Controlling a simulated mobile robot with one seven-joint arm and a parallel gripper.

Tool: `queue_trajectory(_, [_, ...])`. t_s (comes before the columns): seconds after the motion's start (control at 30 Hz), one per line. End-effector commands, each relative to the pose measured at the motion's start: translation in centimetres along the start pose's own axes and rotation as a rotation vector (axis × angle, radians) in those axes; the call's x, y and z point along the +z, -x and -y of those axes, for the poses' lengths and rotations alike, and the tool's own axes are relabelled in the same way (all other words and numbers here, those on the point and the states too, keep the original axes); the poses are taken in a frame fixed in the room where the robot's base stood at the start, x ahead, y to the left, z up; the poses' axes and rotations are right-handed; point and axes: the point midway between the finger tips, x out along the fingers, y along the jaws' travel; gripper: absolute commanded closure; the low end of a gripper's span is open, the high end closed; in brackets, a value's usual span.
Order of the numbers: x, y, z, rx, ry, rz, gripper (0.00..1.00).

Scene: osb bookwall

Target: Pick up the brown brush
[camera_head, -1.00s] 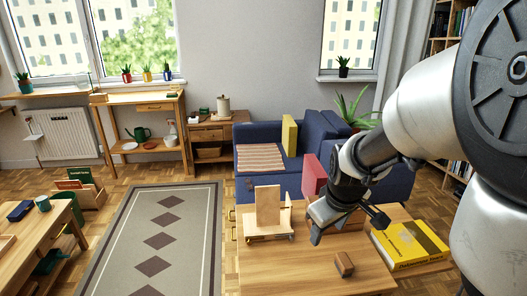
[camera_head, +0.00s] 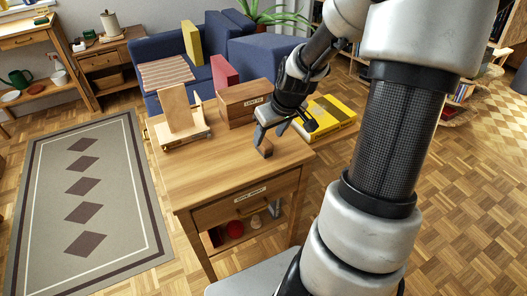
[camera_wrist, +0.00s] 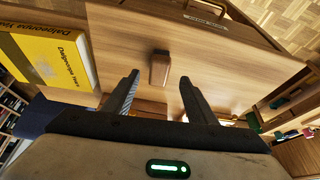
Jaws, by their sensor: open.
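The brown brush (camera_head: 265,149), a small brown block, lies on the wooden table (camera_head: 205,178) near its right side. In the wrist view the brush (camera_wrist: 160,68) lies on the bare tabletop, just beyond the fingertips and lined up with the gap between them. My gripper (camera_head: 271,138) is open and points down above the brush. In the wrist view my gripper (camera_wrist: 159,80) shows both fingers apart with nothing between them. In the head view a finger comes close to the brush, and I cannot tell whether they touch.
A wooden box (camera_head: 238,106) with a label stands behind the brush. A yellow book (camera_head: 325,114) lies to the right, and a wooden stand (camera_head: 178,112) is at the back left. The table's front part is clear. A blue sofa (camera_head: 165,75) stands behind.

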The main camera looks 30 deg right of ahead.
Motion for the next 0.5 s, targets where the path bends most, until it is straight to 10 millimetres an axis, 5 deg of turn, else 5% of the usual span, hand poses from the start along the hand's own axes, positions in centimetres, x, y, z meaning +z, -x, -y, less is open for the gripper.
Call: queue_trajectory(0.5, [-0.7, -5.9, 0.0, -0.001, 0.002, 0.001, 0.48])
